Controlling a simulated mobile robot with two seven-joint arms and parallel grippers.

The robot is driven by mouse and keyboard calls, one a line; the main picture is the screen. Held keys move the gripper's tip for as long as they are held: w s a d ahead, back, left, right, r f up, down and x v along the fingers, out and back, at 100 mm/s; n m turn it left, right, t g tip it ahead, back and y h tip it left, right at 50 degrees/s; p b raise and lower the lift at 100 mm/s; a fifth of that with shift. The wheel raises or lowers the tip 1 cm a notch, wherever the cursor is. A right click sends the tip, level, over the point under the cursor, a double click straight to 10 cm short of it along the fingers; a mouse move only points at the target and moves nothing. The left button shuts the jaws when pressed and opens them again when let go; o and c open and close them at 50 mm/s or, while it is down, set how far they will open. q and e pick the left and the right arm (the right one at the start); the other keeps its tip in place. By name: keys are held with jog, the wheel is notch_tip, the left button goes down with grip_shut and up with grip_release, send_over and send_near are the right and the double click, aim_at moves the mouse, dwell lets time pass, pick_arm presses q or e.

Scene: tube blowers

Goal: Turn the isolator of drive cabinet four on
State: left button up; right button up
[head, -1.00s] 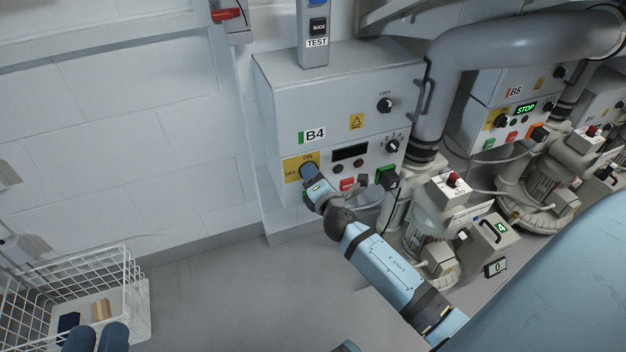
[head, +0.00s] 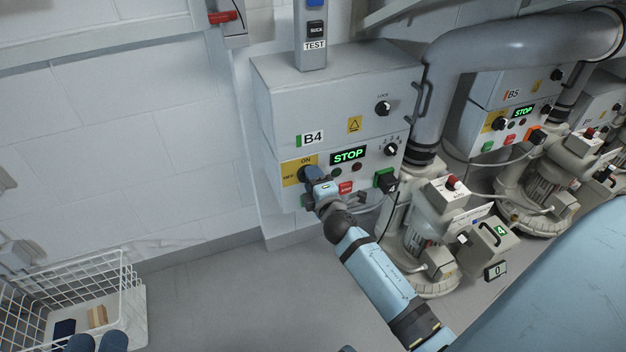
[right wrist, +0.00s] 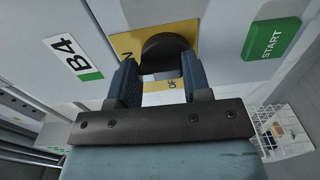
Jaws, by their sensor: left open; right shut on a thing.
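Drive cabinet B4 (head: 275,100) is a grey box on the wall. Its isolator is a black knob (right wrist: 168,48) on a yellow ON/OFF plate (head: 290,172), which also shows in the right wrist view (right wrist: 125,44). My right gripper (head: 311,174) is shut on the knob, with one blue finger on each side of it, and largely hides it in the head view. The cabinet's display (head: 348,155) is lit and reads STOP in green. My left gripper (head: 97,343) is open and empty at the bottom left, partly cut off by the frame.
A red button (head: 345,188) and a green block (head: 385,180) sit close to my right gripper. Cabinet B5 (head: 485,90) and pumps stand to the right. A white wire basket (head: 125,285) is near my left gripper.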

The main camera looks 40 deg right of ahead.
pick_arm(q)
jog(key=shift+f, duration=0.1)
pick_arm(e)
jog(key=o, duration=0.9)
pick_arm(q)
jog(key=shift+s, duration=0.1)
jog(key=shift+s+a, duration=0.1)
pick_arm(e)
jog(key=shift+s, duration=0.1)
